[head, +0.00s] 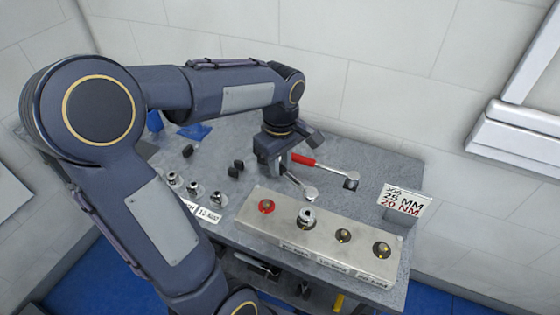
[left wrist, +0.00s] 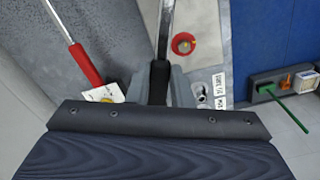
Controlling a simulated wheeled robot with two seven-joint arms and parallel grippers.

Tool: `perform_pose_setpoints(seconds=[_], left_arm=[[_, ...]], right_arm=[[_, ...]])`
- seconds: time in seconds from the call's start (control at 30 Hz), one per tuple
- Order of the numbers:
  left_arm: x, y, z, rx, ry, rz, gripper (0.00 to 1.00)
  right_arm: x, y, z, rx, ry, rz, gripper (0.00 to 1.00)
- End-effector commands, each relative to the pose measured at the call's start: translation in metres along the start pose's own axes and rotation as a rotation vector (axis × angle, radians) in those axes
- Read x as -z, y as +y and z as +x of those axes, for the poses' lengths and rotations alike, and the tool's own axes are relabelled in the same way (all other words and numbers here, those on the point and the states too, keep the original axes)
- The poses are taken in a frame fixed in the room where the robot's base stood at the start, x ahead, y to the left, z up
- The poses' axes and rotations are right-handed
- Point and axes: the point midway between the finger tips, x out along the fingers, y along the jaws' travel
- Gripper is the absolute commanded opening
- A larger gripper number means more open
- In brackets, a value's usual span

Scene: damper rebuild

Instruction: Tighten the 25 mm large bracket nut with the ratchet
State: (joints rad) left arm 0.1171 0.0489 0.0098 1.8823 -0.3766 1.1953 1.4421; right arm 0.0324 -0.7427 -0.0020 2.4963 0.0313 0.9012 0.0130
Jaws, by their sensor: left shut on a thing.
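My left gripper (head: 281,162) is shut on the black handle (left wrist: 159,82) of a ratchet. The ratchet's silver shaft and round head (head: 310,193) point toward the metal bracket block (head: 325,261). The head is apart from the block, behind it. A silver socket-like piece (head: 306,216) stands upright on the block's second position; any nut under it is hidden. A red ring around a small stud (head: 266,206) is at the left position and also shows in the left wrist view (left wrist: 183,43). Brassy nuts or studs (head: 343,236) (head: 381,250) are at the right. My right gripper is out of view.
A red-handled tool (head: 325,168) lies behind the ratchet. A card (head: 405,200) reading 25 MM, 20 NM stands at the right. Several silver sockets (head: 193,188) with labels and small black pieces (head: 235,169) sit at the left. Grey bench top surrounds the block.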

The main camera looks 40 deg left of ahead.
Motion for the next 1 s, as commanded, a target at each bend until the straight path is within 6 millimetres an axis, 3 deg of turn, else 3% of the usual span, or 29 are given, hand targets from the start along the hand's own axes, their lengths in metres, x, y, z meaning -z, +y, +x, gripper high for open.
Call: perform_pose_setpoints(seconds=[0.53,1.0], left_arm=[[0.000,0.000,0.045,0.001,0.000,0.000,0.00],[0.000,0.000,0.049,0.000,0.000,-0.001,0.00]], right_arm=[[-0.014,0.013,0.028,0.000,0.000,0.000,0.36],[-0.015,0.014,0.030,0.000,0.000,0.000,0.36]])
